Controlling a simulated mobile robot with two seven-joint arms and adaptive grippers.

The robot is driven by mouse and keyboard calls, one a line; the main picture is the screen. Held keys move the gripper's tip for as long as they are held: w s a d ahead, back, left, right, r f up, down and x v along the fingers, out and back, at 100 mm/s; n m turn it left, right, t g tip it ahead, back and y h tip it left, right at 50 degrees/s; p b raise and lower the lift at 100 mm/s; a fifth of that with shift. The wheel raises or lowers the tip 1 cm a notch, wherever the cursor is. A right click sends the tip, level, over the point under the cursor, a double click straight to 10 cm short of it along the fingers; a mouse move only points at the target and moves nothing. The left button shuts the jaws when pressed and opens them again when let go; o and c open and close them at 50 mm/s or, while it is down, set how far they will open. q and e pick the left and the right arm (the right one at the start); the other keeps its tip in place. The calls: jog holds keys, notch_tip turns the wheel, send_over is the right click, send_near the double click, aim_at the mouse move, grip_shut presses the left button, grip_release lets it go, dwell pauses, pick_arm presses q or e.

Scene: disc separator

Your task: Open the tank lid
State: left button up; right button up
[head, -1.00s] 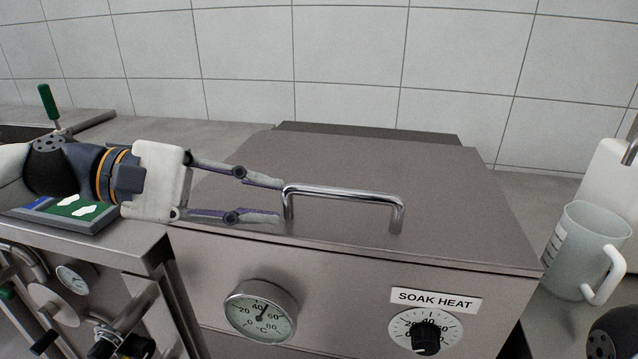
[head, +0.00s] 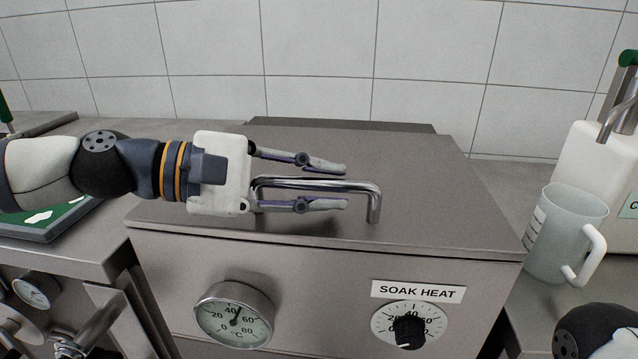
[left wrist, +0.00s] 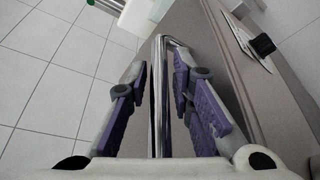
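The tank is a brushed steel box with a flat lid (head: 420,190), which lies closed. A chrome bar handle (head: 374,200) stands on the lid. My left gripper (head: 345,187) reaches in from the left, its fingers open on either side of the handle's bar, one behind and one in front. In the left wrist view the bar (left wrist: 159,100) runs lengthwise between the two purple-padded fingers (left wrist: 155,90), with gaps on both sides. Only a dark rounded part of my right arm shows at the lower right of the head view; its gripper is not seen.
A dial thermometer (head: 233,316) and a SOAK HEAT knob (head: 408,332) are on the tank's front. A measuring jug (head: 565,235) and a white container (head: 590,150) stand to the right. A green-topped tray (head: 45,222) lies on the left. A tiled wall is behind.

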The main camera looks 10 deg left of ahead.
pick_arm(q)
grip_shut()
jog(key=shift+r, duration=0.15)
jog(key=shift+w+r+p, duration=0.1)
jog(key=shift+r+p, duration=0.25)
jog(key=shift+r, duration=0.3)
jog(key=w+r+p, duration=0.2)
jog(key=w+r, duration=0.2)
jog(key=r, duration=0.4)
jog(key=w+r+n+p, duration=0.1)
jog(key=w+r, duration=0.3)
jog(key=r, duration=0.4)
jog(key=shift+w+p, duration=0.35)
jog(key=shift+p, duration=0.55)
pick_arm(e)
jog(key=w+r+t, duration=0.2)
jog(key=w+r, duration=0.4)
jog(key=shift+r, duration=0.2)
pick_arm(q)
jog(key=shift+f, duration=0.1)
